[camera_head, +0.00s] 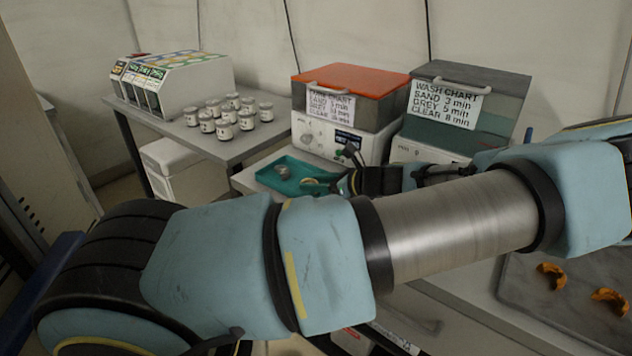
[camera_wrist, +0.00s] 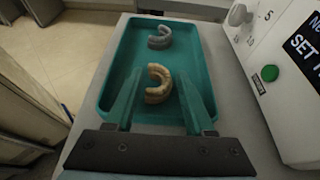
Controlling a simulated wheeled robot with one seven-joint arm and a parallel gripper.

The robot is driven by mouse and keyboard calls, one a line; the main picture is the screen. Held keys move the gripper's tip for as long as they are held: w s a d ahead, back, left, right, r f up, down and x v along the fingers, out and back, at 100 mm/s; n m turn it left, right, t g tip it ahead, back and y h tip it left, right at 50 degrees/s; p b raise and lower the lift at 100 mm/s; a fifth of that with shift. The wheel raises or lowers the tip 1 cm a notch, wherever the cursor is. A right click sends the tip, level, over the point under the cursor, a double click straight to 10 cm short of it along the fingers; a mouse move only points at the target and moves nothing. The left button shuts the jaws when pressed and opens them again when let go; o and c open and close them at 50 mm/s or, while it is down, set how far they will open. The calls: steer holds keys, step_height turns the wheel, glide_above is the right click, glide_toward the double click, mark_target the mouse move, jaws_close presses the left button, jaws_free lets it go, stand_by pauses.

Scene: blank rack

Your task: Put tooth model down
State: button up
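A tan, horseshoe-shaped tooth model (camera_wrist: 157,86) sits in the teal tray (camera_wrist: 112,62) in the wrist view, towards the tray's near end. My gripper (camera_wrist: 160,88) is open, with one teal finger on each side of the tan model and a visible gap to each. A grey tooth model (camera_wrist: 160,38) lies farther up the same tray. In the head view the tray (camera_head: 268,181) shows past my arm, with the grey model (camera_head: 283,172) in it and the tan model (camera_head: 309,182) partly hidden near my gripper (camera_head: 322,186).
A white machine with dial and green button (camera_wrist: 269,73) stands close to the tray's right. Two wash units, orange-lidded (camera_head: 355,80) and grey-lidded (camera_head: 470,80), stand behind. Orange pieces (camera_head: 552,275) lie on a grey mat (camera_head: 530,305).

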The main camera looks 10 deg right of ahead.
steer(key=shift+o, duration=1.1)
steer(key=shift+r, duration=0.1)
steer(key=b+v, duration=0.2)
steer(key=v, duration=1)
steer(key=shift+r, duration=0.1)
steer(key=shift+d, duration=0.15)
